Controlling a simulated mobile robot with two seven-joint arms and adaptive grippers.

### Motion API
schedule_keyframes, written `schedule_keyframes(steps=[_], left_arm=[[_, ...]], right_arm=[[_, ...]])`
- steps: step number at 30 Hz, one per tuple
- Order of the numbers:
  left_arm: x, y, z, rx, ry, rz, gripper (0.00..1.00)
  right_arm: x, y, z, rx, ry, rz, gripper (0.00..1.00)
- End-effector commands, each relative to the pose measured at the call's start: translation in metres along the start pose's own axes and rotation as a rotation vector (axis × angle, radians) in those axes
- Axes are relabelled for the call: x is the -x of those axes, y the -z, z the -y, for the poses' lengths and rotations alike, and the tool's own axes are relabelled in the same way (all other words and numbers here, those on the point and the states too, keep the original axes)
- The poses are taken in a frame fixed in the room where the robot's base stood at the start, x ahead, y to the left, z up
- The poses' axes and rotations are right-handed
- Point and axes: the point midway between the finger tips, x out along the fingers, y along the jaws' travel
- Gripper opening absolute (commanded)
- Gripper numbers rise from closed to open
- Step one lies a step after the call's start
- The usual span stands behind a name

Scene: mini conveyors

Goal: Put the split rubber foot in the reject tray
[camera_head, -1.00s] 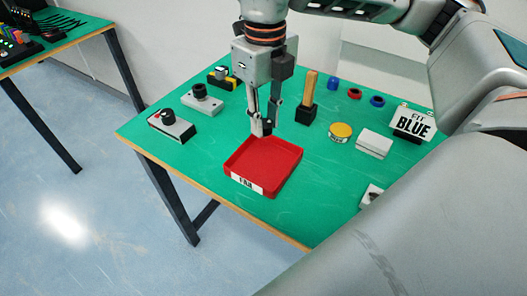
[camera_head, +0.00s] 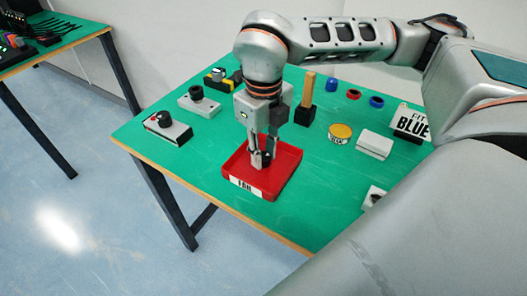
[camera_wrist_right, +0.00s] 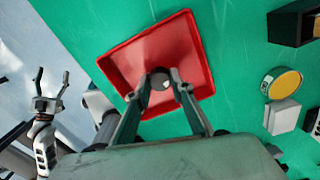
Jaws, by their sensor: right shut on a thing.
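The red reject tray (camera_head: 286,163), with a white FAIL label on its front, lies on the green table; it also shows in the right wrist view (camera_wrist_right: 182,42). My right gripper (camera_head: 263,161) points down into the tray, its fingertips inside the walls. It is shut on a small dark round piece, the rubber foot (camera_wrist_right: 157,79), seen between the fingertips in the right wrist view. The split in it cannot be made out. Whether the foot touches the tray floor is unclear. My left gripper (camera_wrist_right: 50,87) shows at the left of the right wrist view, open and empty, away from the table.
Behind the tray stand grey boxes with black knobs (camera_head: 168,128) and a wooden-handled tool in a black block (camera_head: 304,112). To the right are a yellow-topped tin (camera_head: 340,132), a white block (camera_head: 374,145), blue and red rings (camera_head: 354,94) and a FIT BLUE sign (camera_head: 411,121).

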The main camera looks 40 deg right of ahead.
Motion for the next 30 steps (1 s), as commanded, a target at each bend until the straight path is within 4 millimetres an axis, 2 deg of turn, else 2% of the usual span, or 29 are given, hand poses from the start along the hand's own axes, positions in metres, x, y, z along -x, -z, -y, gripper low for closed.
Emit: schedule_keyframes(steps=[4, 5, 6, 16, 20, 23, 30], left_arm=[[0.001, -0.003, -0.001, 0.001, -0.002, 0.005, 0.66], [0.001, -0.003, -0.001, 0.001, -0.002, 0.005, 0.66], [0.001, -0.004, -0.002, 0.001, -0.002, 0.006, 0.66], [0.002, -0.008, -0.003, 0.002, -0.004, 0.014, 0.66], [0.003, -0.007, -0.003, 0.002, -0.004, 0.014, 0.66], [0.003, -0.005, -0.002, 0.003, -0.004, 0.012, 0.66], [0.004, 0.006, -0.001, 0.008, -0.004, -0.001, 0.66]], right_arm=[[-0.004, 0.0, 0.0, 0.0, 0.0, -0.001, 0.02], [-0.003, 0.0, 0.0, 0.0, 0.0, 0.0, 0.3], [-0.003, 0.0, 0.0, 0.0, 0.0, 0.0, 0.39], [-0.002, 0.0, 0.0, 0.0, 0.0, 0.0, 0.39], [0.007, -0.001, 0.0, 0.0, 0.0, 0.002, 0.39], [0.022, -0.001, 0.0, 0.0, 0.0, 0.006, 0.39], [0.072, -0.001, 0.0, -0.001, 0.0, 0.007, 0.39]])
